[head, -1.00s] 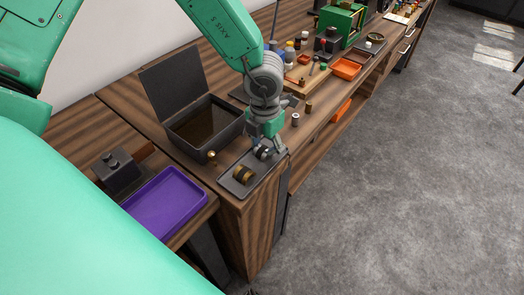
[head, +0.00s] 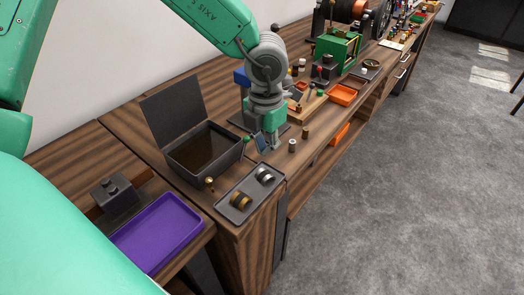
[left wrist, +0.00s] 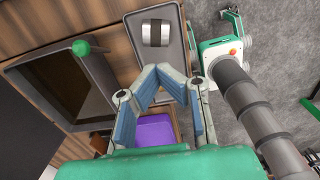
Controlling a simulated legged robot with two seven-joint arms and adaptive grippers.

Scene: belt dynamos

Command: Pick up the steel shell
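The steel shell (head: 265,176) is a short silver cylinder with a dark band. It lies on its side at the far end of a small grey tray (head: 249,188) near the bench edge. In the left wrist view the steel shell (left wrist: 155,33) lies beyond my fingertips. A brass-coloured shell (head: 240,201) lies in the same tray, at its near end. My left gripper (head: 267,144) hangs above the bench, behind the steel shell and apart from it.
A dark open-lidded box (head: 203,150) stands left of the grey tray. A small brass knobbed piece (head: 209,182) stands between them. A purple tray (head: 157,232) is at the front left. Small cylinders (head: 292,146) stand to the right of my left gripper.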

